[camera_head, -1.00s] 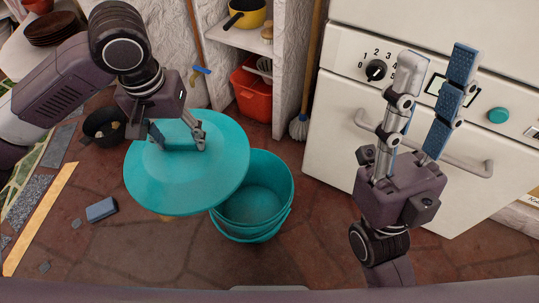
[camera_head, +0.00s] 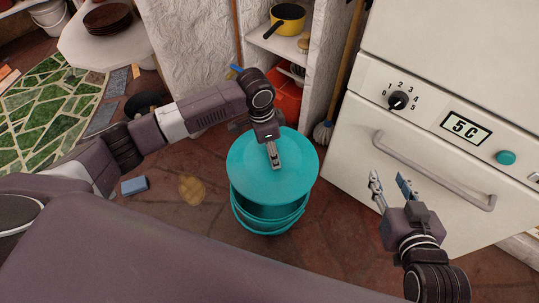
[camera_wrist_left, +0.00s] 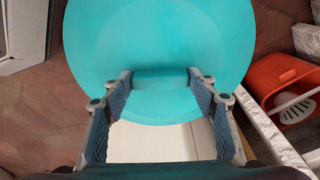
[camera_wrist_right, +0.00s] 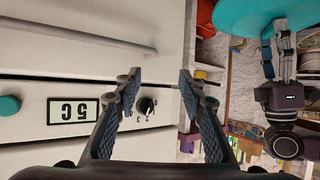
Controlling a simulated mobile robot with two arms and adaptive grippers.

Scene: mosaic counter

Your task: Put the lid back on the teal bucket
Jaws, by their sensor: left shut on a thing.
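The round teal lid (camera_head: 258,172) is over the teal bucket (camera_head: 268,222) in the head view and hides the back of its opening. A shaded strip of the bucket shows below the lid's front edge, so the lid looks raised and not seated. My left gripper (camera_head: 275,162) is shut on the lid's handle from above. In the left wrist view, the lid (camera_wrist_left: 160,40) fills the upper middle, with its handle between my left fingers (camera_wrist_left: 165,82). My right gripper (camera_head: 390,184) is open and empty, in front of the oven; its fingers (camera_wrist_right: 158,80) are spread in the right wrist view.
The white oven (camera_head: 440,130) stands close on the right, with a protruding handle (camera_head: 435,172). Shelves with a yellow pot (camera_head: 287,18) and a red bin (camera_head: 287,98) are behind the bucket. A blue block (camera_head: 134,186) lies on the floor at left.

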